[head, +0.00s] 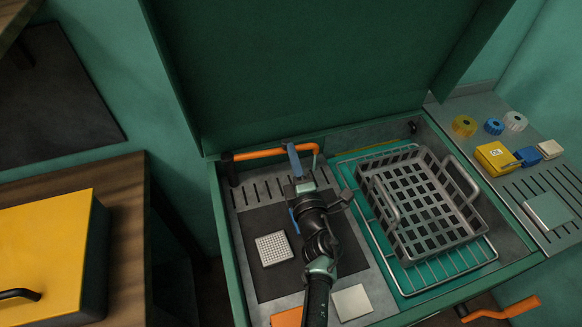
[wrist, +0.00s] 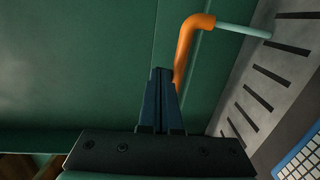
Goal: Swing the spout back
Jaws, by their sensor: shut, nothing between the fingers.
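The spout is an orange pipe (head: 262,153) along the back edge of the sink unit, with its bent end towards the right. It also shows in the wrist view (wrist: 185,48), where a pale blue rod or stream (wrist: 243,29) extends from its bend. My gripper (head: 292,147) is at the spout, its blue fingers over the middle of the pipe in the head view. In the wrist view the fingers (wrist: 160,72) are together and empty, just left of the pipe. I cannot tell whether they touch it. My fingers hide part of the spout.
A grey wire basket (head: 470,215) stands on a rack to the right. A raised green lid (head: 300,70) rises behind the spout. A white grid block (head: 273,248) lies on the dark mat left of my arm. Yellow and blue items sit on the right shelf (head: 540,180).

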